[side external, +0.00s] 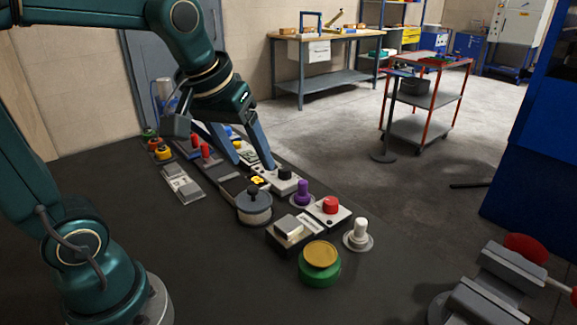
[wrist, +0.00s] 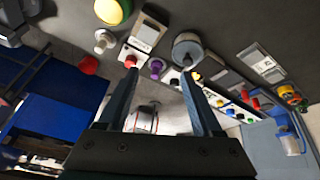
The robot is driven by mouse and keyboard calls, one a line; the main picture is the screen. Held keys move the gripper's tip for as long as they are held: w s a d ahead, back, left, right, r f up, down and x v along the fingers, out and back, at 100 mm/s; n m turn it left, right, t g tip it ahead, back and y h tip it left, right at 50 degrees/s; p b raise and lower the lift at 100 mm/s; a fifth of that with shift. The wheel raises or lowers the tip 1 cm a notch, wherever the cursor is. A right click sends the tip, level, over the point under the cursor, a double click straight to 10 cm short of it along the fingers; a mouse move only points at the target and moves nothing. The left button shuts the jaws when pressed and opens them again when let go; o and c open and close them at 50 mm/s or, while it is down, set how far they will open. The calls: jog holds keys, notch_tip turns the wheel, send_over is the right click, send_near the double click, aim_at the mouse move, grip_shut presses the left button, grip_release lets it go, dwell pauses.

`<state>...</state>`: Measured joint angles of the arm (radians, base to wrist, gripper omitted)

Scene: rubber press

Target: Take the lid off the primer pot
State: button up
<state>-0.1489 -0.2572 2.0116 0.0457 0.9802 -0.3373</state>
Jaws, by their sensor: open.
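A round grey pot (side external: 254,211) with a dark lid and black knob (side external: 253,191) stands on the dark bench; it also shows in the wrist view (wrist: 187,50). It looks like the primer pot, its lid seated on top. A green pot (side external: 320,268) with a yellow top stands nearer the front, partly cut off in the wrist view (wrist: 112,10). I cannot tell for certain which one holds primer. My gripper (side external: 255,165) is open and empty, with its fingers spread behind the grey pot in the side view. In the wrist view my gripper (wrist: 160,74) has nothing gripped between its fingers.
A purple knob (side external: 302,194), a red button box (side external: 329,208), a white knob (side external: 357,236) and a grey switch block (side external: 290,230) crowd the pot. Red and yellow controls stand farther back. A vise (side external: 495,290) is at front right.

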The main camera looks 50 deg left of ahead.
aim_at(253, 188)
jog(key=w+a+f+n+g, duration=0.1)
jog(key=a+f, duration=0.1)
jog(key=w+a+f+n+g, duration=0.1)
jog(key=w+a+f, duration=0.1)
jog(key=a+f, duration=0.1)
jog(key=w+a+f+n+g, duration=0.1)
jog(key=w+a+f, duration=0.1)
jog(key=a, duration=0.1)
jog(key=shift+w+f+n, duration=0.2)
jog(key=shift+f+n, duration=0.05)
jog(key=shift+n, duration=0.05)
jog(key=shift+s+a+f, duration=0.1)
jog(key=shift+a+f, duration=0.2)
jog(key=shift+f, duration=0.45)
jog(key=shift+w+a+f, duration=0.1)
jog(key=shift+w+f, duration=0.05)
jog(key=shift+f, duration=0.9)
jog(key=shift+w+a+f, duration=0.1)
jog(key=shift+f, duration=0.9)
jog(key=shift+c, duration=0.4)
grip_shut()
